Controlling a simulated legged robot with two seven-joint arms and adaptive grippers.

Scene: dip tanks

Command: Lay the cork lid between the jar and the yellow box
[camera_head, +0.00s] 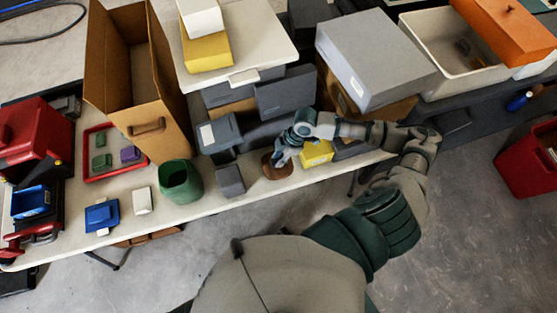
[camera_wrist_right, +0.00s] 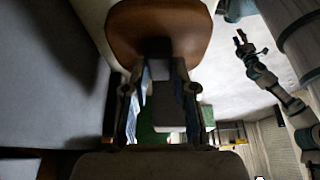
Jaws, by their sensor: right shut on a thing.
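The cork lid (camera_head: 277,171) is a brown rounded piece under my right gripper (camera_head: 279,158), between a small grey box and the yellow box. My right gripper is shut on it. In the right wrist view the lid (camera_wrist_right: 160,30) shows large at the top, at the fingertips (camera_wrist_right: 160,75). I cannot tell whether it touches the table. The green jar (camera_head: 181,184) stands upright to the left. The yellow box (camera_head: 316,153) is just right of the lid, partly behind my right arm. My left gripper (camera_wrist_right: 243,45) shows small in the right wrist view, its jaws unclear.
The small grey box (camera_head: 230,181) stands between the jar and the lid. Dark grey boxes (camera_head: 284,93) stand behind. A red tray (camera_head: 101,176), a blue box (camera_head: 101,215) and a white block (camera_head: 142,201) are at left. The table's front edge is close to the lid.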

